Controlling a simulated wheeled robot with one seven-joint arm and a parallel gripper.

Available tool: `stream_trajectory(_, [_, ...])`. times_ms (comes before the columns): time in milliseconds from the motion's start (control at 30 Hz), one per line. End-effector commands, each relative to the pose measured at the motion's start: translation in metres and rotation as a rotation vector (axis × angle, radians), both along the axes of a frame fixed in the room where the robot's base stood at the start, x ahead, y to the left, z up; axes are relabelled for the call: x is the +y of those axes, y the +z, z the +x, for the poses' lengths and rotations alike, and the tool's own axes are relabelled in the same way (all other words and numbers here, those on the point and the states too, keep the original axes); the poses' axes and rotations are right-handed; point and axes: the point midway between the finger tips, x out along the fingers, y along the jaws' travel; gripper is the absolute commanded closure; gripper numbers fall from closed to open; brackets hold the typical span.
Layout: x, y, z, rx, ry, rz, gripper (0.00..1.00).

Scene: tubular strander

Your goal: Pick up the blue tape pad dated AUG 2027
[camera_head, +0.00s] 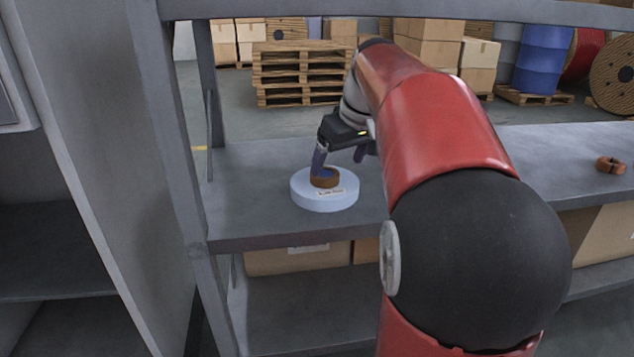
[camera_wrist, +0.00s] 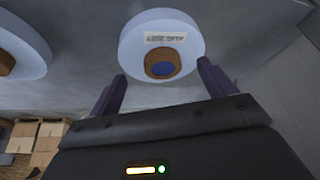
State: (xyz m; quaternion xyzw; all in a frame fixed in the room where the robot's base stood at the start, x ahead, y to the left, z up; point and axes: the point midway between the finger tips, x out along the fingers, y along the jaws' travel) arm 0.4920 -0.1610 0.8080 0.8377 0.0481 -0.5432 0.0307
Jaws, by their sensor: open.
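A pale blue tape pad (camera_head: 338,203), a flat disc with a brown ring and dark blue centre on top, lies on the grey shelf. Its white label reads AUG 2027 in the wrist view, where the pad (camera_wrist: 135,45) shows upside down at the top. My gripper (camera_head: 340,160) is open and empty over the pad. In the wrist view its purple fingers (camera_wrist: 161,74) are spread to either side of the brown hub (camera_wrist: 163,64). I cannot tell the exact height gap.
A second pale blue pad (camera_wrist: 30,52) with a brown hub is cut off at the wrist view's left edge. A grey upright post (camera_head: 168,130) stands left of the shelf (camera_head: 245,190). A small brown part (camera_head: 610,164) lies on the right.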

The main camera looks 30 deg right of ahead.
Motion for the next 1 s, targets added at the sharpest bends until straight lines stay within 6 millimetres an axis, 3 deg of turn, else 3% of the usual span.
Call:
stream_trajectory(300, [0.003, 0.0, 0.028, 0.0, 0.0, 0.0, 0.17])
stream_trajectory(533, [0.005, -0.038, 0.041, 0.002, -0.001, 0.001, 0.17])
stream_trajectory(867, [0.005, -0.046, 0.045, 0.0, -0.002, -0.001, 0.17])
stream_trajectory(1000, [0.005, -0.046, 0.045, 0.0, -0.002, -0.001, 0.32])
